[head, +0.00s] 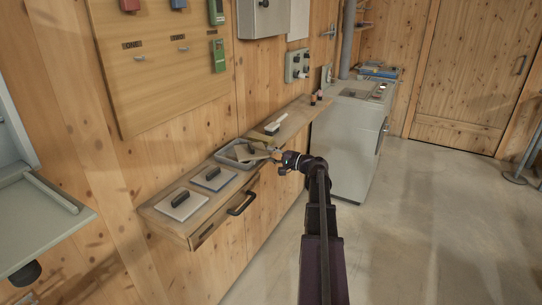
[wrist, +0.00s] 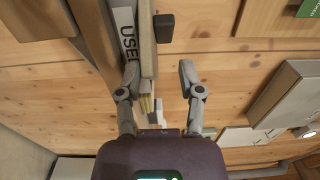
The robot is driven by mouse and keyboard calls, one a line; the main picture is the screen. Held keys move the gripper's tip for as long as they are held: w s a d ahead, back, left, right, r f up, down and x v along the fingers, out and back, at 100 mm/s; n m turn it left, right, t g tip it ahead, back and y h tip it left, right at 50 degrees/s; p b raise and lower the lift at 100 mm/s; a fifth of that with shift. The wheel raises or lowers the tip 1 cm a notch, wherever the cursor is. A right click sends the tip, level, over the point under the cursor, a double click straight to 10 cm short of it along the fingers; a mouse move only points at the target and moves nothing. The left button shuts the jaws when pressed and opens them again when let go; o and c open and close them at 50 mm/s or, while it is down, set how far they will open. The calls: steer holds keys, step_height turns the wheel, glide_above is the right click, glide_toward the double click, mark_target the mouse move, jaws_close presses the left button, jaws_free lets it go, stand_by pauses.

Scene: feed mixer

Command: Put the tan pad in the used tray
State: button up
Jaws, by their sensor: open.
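The tan pad (head: 246,153) lies at the grey used tray (head: 226,153) on the wall shelf, overlapping the tray's right part. In the wrist view the tan pad (wrist: 147,45) shows edge-on beside the tray wall with the "USED" label (wrist: 126,30), its black handle (wrist: 164,28) standing out from it. I cannot tell whether it rests fully on the tray floor. My gripper (head: 275,154) is at the tray's right side. In the wrist view my gripper (wrist: 160,78) is open, its fingers apart and short of the handle, holding nothing.
Two pale pads (head: 182,205) with black handles lie on the shelf left of the tray, above a drawer handle (head: 242,204). A white-handled brush (head: 273,127) and small bottles stand farther along the shelf. A grey machine (head: 350,140) stands beyond. The floor at right is clear.

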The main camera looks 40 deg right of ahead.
steer(key=v, duration=1.2)
steer(key=shift+r, duration=0.25)
